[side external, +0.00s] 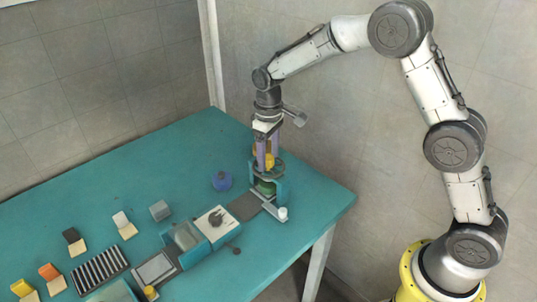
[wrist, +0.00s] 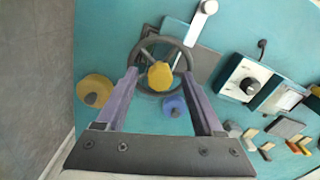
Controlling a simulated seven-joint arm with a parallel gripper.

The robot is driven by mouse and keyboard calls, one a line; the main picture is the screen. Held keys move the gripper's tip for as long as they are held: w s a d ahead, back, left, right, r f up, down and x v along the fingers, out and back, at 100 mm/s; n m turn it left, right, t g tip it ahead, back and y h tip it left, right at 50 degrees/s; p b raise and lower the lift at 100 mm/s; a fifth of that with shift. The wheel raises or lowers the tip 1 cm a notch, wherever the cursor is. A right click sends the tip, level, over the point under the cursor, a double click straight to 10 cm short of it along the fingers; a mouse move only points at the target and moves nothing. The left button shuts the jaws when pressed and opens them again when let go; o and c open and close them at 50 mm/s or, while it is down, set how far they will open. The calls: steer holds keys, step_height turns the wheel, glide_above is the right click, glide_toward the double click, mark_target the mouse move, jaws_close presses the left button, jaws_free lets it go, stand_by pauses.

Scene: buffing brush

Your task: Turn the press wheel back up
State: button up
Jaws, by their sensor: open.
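The press wheel (side external: 281,163) has a dark spoked rim and a yellow hub, and it tops a teal press (side external: 281,188) near the table's right end. In the wrist view the wheel (wrist: 147,42) is seen from above, with the yellow hub (wrist: 160,75) in its middle. My gripper (side external: 267,158) points down over the wheel. Its purple fingers (wrist: 159,76) are open, one on each side of the hub, with gaps visible. I cannot tell whether the fingertips touch the spokes or rim. The press below the wheel is partly hidden.
A white-topped lever (side external: 282,213) sits in front. A teal box with a dial (side external: 216,222) and a slotted rack (side external: 99,271) lie further left.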

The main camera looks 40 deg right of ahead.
jaws_close()
steer(key=shift+n, duration=0.4)
steer(key=n, duration=0.4)
steer(key=shift+n, duration=0.4)
steer(key=n, duration=1.2)
steer(key=shift+r+n, duration=0.1)
steer(key=shift+n, duration=0.3)
steer(key=n, duration=0.5)
steer(key=shift+n, duration=0.4)
